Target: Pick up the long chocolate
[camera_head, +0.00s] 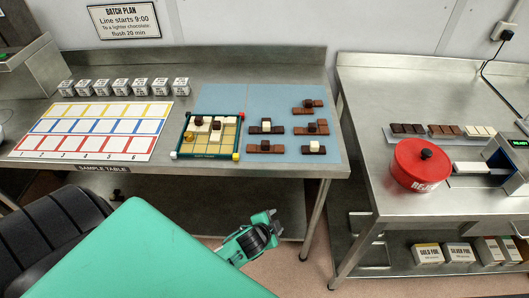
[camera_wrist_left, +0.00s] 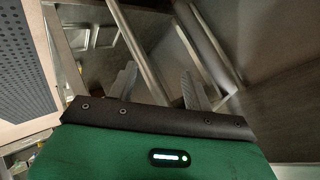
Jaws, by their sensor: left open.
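Several chocolate pieces lie on the blue mat (camera_head: 215,97) on the left bench: a brown one at the back (camera_head: 308,107), a dark one with a white block (camera_head: 266,127), a brown one with a dark block (camera_head: 311,129) and a dark one with a white block in front (camera_head: 314,148). I cannot tell which is the long chocolate. My left gripper (camera_head: 274,218) is in front of and below the bench edge, apart from the chocolates. In the left wrist view its two fingers (camera_wrist_left: 158,88) stand apart with nothing between them. My right gripper is not in view.
A green-and-yellow framed board (camera_head: 208,156) with blocks stands left of the loose chocolates. A sample table chart (camera_head: 93,130) and small labelled boxes (camera_head: 122,85) lie further left. The right bench holds a red reject pot (camera_head: 420,166) and a tray of bars (camera_head: 445,131). A gap separates the benches.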

